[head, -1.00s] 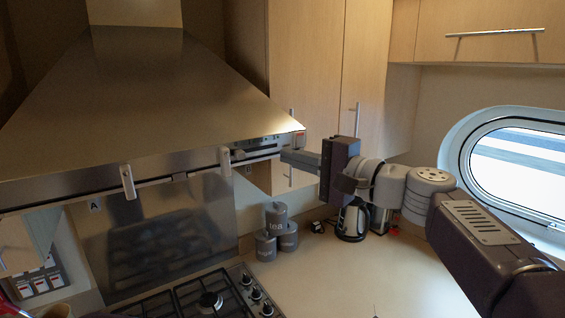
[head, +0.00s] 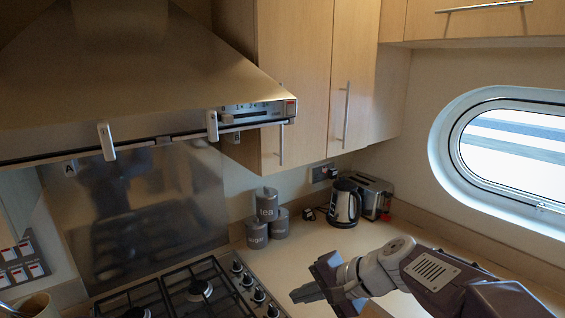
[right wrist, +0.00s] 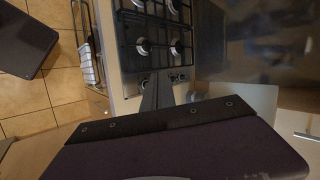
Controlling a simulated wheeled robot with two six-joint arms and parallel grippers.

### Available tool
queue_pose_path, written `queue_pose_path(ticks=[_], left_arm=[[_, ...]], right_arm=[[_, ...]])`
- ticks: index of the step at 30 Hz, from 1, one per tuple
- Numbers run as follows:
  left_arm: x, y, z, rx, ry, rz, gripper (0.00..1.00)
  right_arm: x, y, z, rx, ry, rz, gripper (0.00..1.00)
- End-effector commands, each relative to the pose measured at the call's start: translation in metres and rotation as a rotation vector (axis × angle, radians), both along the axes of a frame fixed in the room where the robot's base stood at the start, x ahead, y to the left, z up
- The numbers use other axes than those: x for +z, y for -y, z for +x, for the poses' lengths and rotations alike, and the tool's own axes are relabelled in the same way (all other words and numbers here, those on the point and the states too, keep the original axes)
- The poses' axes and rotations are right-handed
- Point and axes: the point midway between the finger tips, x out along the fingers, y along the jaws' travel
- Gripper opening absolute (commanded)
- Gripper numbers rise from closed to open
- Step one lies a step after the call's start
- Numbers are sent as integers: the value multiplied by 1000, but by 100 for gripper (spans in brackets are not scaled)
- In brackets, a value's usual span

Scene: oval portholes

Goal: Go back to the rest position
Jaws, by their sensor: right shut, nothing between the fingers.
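My right gripper (head: 306,292) is low in the head view, over the counter just right of the hob. Its fingers point left, are together and hold nothing. In the right wrist view the closed fingers (right wrist: 154,96) show as a narrow dark wedge in front of the hob's knobs. My right arm reaches in from the lower right corner of the head view. My left gripper does not show in the head view.
The gas hob (head: 200,290) lies beside the gripper, under the steel hood (head: 150,95). Grey canisters (head: 267,205), a kettle (head: 345,204) and a toaster (head: 374,190) stand at the back of the counter (head: 330,240). An oval porthole (head: 515,150) is at the right.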

Motion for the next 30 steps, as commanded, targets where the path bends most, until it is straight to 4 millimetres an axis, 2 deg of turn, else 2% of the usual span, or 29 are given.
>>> queue_pose_path(ticks=[1, 3, 6, 9, 12, 15, 30], left_arm=[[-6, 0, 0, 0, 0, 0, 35], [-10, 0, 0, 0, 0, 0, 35], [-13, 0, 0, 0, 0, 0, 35], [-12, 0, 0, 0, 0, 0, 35], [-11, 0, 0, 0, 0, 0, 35], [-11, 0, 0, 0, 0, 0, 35], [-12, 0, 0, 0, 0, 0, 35]], right_arm=[[-45, 10, -20, 39, -56, -98, 0], [-98, 32, -51, 113, -119, -252, 0], [-156, 67, -97, 253, -177, -463, 0], [-190, 103, -134, 413, -191, -642, 0], [-204, 127, -147, 542, -151, -763, 0], [-204, 135, -137, 589, -94, -818, 0], [-203, 134, -135, 585, -85, -818, 0]])
